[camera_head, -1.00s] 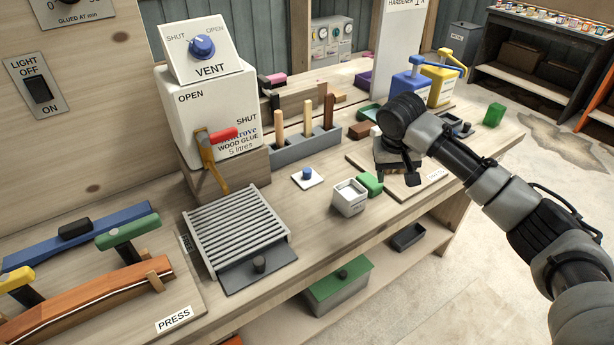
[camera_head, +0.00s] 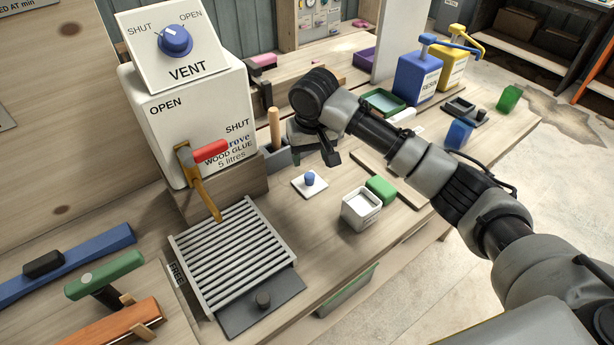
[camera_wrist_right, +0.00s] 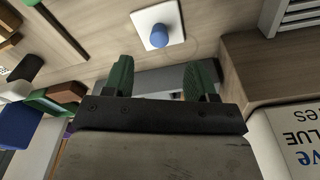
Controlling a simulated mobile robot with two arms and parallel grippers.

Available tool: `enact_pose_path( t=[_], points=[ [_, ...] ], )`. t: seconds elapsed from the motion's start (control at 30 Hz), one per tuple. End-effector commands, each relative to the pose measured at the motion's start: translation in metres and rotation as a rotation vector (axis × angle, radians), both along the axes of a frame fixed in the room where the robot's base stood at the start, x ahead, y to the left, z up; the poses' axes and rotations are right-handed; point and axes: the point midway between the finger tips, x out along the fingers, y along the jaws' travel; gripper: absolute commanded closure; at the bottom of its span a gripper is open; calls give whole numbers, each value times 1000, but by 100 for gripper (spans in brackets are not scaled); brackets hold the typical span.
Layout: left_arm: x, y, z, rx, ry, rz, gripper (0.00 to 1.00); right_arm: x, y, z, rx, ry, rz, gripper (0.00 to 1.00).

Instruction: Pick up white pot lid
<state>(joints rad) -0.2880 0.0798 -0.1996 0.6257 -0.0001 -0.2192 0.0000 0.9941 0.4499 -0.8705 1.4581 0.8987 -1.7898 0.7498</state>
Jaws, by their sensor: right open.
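The white pot lid (camera_head: 309,185) is a small flat white square with a blue knob. It lies on the bench in front of the grey block with wooden handles. It also shows in the right wrist view (camera_wrist_right: 152,32), at the top, beyond my fingertips. My right gripper (camera_head: 331,158) hangs above the bench just behind and right of the lid, apart from it. In the wrist view its two green fingers (camera_wrist_right: 160,78) stand wide apart with nothing between them. The white pot (camera_head: 362,208) stands open-topped, right of the lid. My left gripper is out of view.
A green block (camera_head: 381,190) stands against the far right of the pot. The glue box (camera_head: 200,125) with its red-handled tap is left, above a slatted grey tray (camera_head: 235,255). Bare bench lies around the lid. A blue block (camera_head: 459,134) stands near the right edge.

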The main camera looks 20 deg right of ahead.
Motion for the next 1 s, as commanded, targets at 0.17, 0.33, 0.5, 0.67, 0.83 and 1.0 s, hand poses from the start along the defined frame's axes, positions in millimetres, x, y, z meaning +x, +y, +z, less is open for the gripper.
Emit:
enact_pose_path(
  t=[0.17,0.33,0.5,0.67,0.83,1.0],
  points=[
    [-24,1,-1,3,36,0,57,3,-1,-25,-2,1,-2,43],
    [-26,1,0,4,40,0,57,5,-1,-37,-2,1,-2,43],
    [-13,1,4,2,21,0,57,10,-1,-62,-3,1,-2,43],
    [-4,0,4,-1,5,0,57,12,-1,-79,-2,0,-1,43],
    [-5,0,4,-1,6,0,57,13,-1,-82,-1,-2,-1,43],
    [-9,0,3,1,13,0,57,13,-1,-82,-1,-2,-1,55]
  ],
)
